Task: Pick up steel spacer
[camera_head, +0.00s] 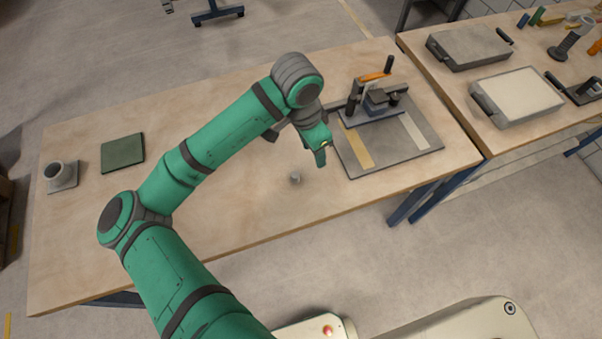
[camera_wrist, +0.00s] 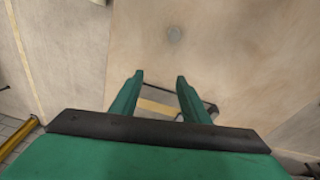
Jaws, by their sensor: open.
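The steel spacer (camera_head: 295,178) is a small grey cylinder standing on the wooden table, left of the dark fixture plate. In the wrist view it shows as a small round grey spot (camera_wrist: 174,34) beyond my fingertips. My gripper (camera_head: 321,157) is above the table, up and to the right of the spacer in the head view. In the wrist view my gripper (camera_wrist: 159,76) has its two green fingers spread apart with nothing between them. The spacer is apart from the fingers.
The fixture plate (camera_head: 428,150) with a clamp device (camera_head: 378,100) lies right of my gripper. A dark green mat (camera_head: 122,153) and a grey flanged part (camera_head: 61,178) are at the table's left. Two trays (camera_head: 520,95) (camera_head: 470,46) sit on another table. The wood around the spacer is clear.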

